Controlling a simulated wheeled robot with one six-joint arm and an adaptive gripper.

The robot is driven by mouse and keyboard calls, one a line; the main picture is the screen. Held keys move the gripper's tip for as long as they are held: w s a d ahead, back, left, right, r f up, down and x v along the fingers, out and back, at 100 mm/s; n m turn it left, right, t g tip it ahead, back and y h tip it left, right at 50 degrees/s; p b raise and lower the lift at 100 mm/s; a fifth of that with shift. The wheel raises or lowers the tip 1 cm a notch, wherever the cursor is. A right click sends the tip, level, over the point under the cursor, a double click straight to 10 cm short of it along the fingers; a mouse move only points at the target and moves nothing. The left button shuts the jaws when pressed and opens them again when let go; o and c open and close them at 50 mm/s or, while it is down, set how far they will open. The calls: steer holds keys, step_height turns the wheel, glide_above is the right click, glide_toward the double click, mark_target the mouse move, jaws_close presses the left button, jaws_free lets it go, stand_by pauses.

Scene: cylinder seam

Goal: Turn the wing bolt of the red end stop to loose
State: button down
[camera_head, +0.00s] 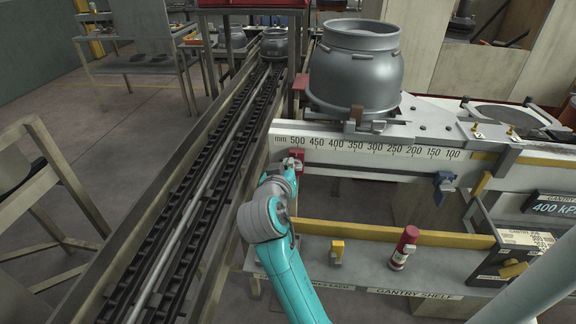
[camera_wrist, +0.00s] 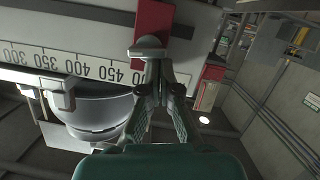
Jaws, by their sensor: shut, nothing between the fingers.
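The red end stop (camera_head: 298,154) sits on the scale rail (camera_head: 365,150) near the 500 mark, partly hidden by my gripper. In the wrist view, the red end stop (camera_wrist: 183,20) stands at the top, with its pale grey wing bolt (camera_wrist: 146,46) in front of it. The wing lies roughly crosswise in the picture. My gripper (camera_wrist: 157,68) is shut with nothing held, its fingertips close under the wing bolt; I cannot tell whether they touch. In the head view, my gripper (camera_head: 290,165) is at the left end of the rail.
A large grey cylinder (camera_head: 355,70) stands behind the rail. A blue stop (camera_head: 444,184) hangs farther right. Below, the shelf (camera_head: 370,275) holds a yellow piece (camera_head: 337,250) and a red canister (camera_head: 403,248). A long conveyor (camera_head: 190,190) runs on the left.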

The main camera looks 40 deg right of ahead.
steer(key=shift+w+a+f+n+h, duration=0.15)
steer(key=shift+n+h, duration=0.15)
steer(key=shift+n, duration=0.3)
steer(key=f+n+t+h, duration=0.1)
steer(key=n, duration=0.8)
steer(key=s+d+f+n+t+h, duration=0.1)
steer(key=f+n, duration=0.1)
steer(key=n, duration=0.8)
steer(key=s+f+n+h, duration=0.1)
steer(key=n+h, duration=0.1)
steer(key=n, duration=0.7)
steer(key=shift+d+f+n+t, duration=0.25)
steer(key=shift+d+n+t, duration=0.05)
steer(key=shift+d+t, duration=0.1)
stand_by(0.4)
steer(key=shift+s, duration=0.1)
stand_by(1.0)
